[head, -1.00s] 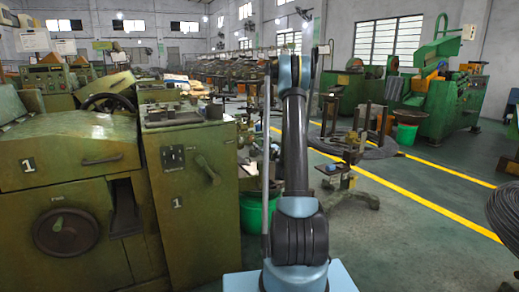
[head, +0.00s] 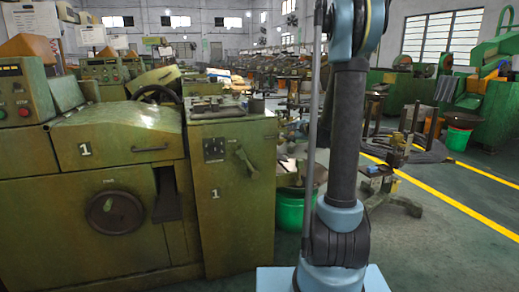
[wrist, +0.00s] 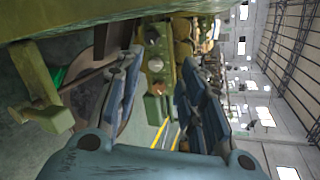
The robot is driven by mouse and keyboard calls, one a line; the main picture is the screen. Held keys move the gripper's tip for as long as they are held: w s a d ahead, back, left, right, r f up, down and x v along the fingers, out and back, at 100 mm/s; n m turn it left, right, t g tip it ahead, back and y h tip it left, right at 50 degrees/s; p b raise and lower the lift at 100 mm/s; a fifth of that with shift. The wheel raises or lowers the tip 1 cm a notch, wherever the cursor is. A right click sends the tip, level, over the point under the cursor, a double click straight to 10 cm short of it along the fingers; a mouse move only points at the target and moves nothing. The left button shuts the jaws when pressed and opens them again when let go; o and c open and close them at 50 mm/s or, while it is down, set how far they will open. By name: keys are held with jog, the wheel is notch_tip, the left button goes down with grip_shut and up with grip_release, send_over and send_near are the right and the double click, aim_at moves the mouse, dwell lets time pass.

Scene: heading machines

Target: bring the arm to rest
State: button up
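My gripper (wrist: 162,90) shows in the wrist view with its two blue-grey fingers well apart and nothing between them. It is open and empty. In the head view my arm stands upright right of the middle, and its upper part runs out past the top edge. My gripper is out of the head view. The wrist view is turned on its side, with the hall's windows and roof at the right.
A green machine marked 1 (head: 95,215) fills the left of the head view, close to my arm. A green bucket (head: 291,208) stands on the floor behind my arm. Yellow floor lines (head: 455,210) and open floor lie at the right.

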jog(key=s+d+n+g+h, duration=0.25)
jog(key=s+n, duration=0.65)
jog(key=s, duration=0.8)
jog(key=s+d+n+g+h, duration=0.1)
jog(key=s+n+g+h, duration=0.25)
jog(key=s+n, duration=0.9)
jog(key=s+f+m+g, duration=0.2)
jog(key=s+f, duration=0.4)
jog(key=s, duration=0.4)
jog(key=s+f+m+g, duration=0.2)
jog(key=s+f, duration=0.4)
jog(key=s, duration=0.4)
jog(key=shift+s+d+g, duration=0.15)
jog(key=shift+g, duration=0.15)
